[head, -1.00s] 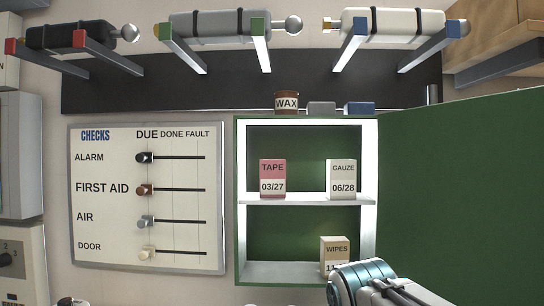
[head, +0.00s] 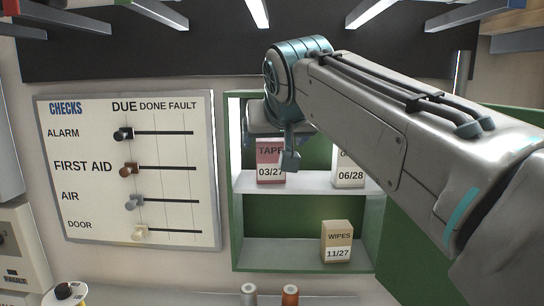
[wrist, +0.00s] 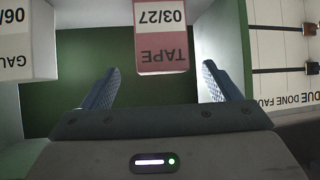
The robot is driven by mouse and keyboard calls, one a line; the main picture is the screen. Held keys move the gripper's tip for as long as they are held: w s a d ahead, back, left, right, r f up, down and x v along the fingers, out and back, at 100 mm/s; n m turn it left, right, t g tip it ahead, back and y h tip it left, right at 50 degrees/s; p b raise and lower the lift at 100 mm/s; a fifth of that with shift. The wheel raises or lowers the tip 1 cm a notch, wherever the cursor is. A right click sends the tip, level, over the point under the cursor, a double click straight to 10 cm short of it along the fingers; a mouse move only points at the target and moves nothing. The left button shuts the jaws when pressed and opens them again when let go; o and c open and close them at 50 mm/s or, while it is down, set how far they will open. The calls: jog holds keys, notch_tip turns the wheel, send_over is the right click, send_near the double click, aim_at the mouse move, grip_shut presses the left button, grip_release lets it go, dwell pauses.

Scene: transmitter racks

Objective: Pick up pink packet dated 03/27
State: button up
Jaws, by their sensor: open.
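The pink packet (head: 270,163), marked TAPE 03/27, stands upright on the upper shelf of the open green cabinet, at its left side. My gripper partly covers its upper right in the head view. In the wrist view the packet (wrist: 161,38) appears upside down, lying between the lines of the two fingers. My gripper (wrist: 158,88) is open, with one finger on each side and a visible gap to each side of the packet. Nothing is held. I cannot tell whether the fingertips reach past the packet's front face.
A white gauze packet (head: 349,174) marked 06/28 stands to the right on the same shelf (head: 310,184). A tan wipes packet (head: 337,240) is on the lower shelf. The cabinet's left wall (head: 236,150) is close to the pink packet. A checks board (head: 130,170) hangs at left.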

aim_at(269, 153)
jog(key=p+x, duration=0.1)
jog(key=x, duration=0.2)
jog(key=p+x, duration=0.1)
jog(key=x, duration=0.3)
jog(key=shift+a+f, duration=0.1)
jog(key=shift+f, duration=0.3)
jog(key=shift+s, duration=0.1)
jog(key=c, duration=1.1)
